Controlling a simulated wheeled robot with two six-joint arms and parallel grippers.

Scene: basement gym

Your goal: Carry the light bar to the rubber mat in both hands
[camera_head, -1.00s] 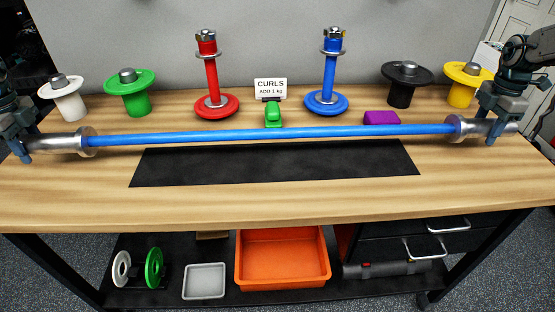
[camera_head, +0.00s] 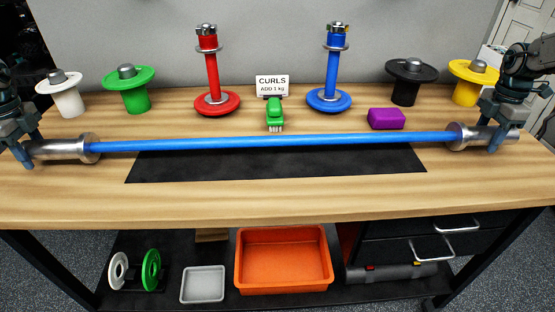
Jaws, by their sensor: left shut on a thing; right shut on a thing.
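The light bar (camera_head: 280,141) is a long blue rod with silver sleeves at both ends. It lies level across the view, over the far part of the black rubber mat (camera_head: 275,167) on the wooden bench. My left gripper (camera_head: 26,152) is shut on the left silver sleeve. My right gripper (camera_head: 496,138) is shut on the right silver sleeve. The bar hides the mat's far edge. I cannot tell whether the bar touches the mat or hangs just above it.
Behind the bar stand a red post (camera_head: 213,75), a blue post (camera_head: 332,75), a sign (camera_head: 272,84), a green brush (camera_head: 274,112) and a purple block (camera_head: 386,119). White, green, black and yellow discs sit on stands at the sides. An orange bin (camera_head: 284,285) is on the shelf below.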

